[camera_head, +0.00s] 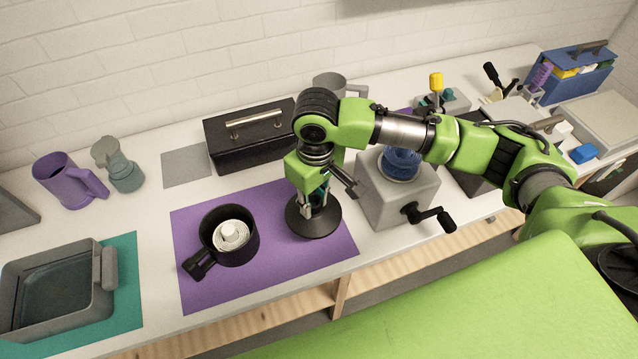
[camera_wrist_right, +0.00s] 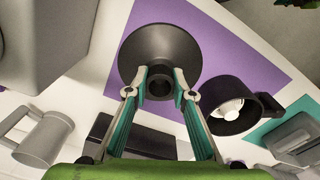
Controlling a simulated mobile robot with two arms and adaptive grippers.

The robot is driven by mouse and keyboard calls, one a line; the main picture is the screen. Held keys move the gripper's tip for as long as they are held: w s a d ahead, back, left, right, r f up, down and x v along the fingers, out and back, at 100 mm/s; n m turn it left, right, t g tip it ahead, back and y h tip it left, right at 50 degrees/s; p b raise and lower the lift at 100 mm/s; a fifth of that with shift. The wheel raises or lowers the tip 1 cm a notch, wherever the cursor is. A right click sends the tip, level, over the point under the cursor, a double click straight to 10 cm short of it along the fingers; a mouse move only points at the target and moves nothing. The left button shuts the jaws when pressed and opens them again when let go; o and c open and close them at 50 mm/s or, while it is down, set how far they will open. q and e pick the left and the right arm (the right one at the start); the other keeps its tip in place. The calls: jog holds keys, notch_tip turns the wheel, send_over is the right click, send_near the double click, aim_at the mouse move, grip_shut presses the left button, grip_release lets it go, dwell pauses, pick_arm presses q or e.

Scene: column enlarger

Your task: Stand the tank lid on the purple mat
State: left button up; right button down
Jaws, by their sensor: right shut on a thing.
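The tank lid (camera_head: 314,227) is a black, wide, funnel-like disc with a narrow neck. My right gripper (camera_head: 318,200) comes down from above and is shut on the neck. In the right wrist view, both fingers (camera_wrist_right: 160,88) close around the neck of the lid (camera_wrist_right: 158,45). The lid is upright, broad side down, over the right part of the purple mat (camera_head: 273,265). I cannot tell whether its rim touches the mat. The black tank (camera_head: 256,245), with a white reel inside and a side handle, stands on the mat to the left. My left gripper is not in view.
A grey box with a crank (camera_head: 395,195) stands close to the right of the lid. A black case (camera_head: 245,150) is behind the mat. A grey tray (camera_head: 95,305) on a teal mat and a purple jug (camera_head: 65,182) are at the left. The mat's front strip is bare.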

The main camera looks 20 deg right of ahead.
aim_at(314, 216)
jog(key=shift+w+a+f, duration=0.1)
jog(key=shift+w, duration=0.05)
jog(key=shift+s+d, duration=0.25)
jog(key=shift+d, duration=0.05)
jog(key=shift+w+a+p, duration=0.1)
jog(key=shift+a+p, duration=0.05)
jog(key=shift+p, duration=0.55)
jog(key=shift+f+b, duration=0.3)
jog(key=shift+f, duration=0.5)
jog(key=shift+f+b, duration=0.65)
jog(key=shift+f, duration=1.35)
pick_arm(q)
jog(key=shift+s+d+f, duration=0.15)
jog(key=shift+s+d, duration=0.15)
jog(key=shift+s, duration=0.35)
pick_arm(e)
jog(key=shift+f, duration=0.15)
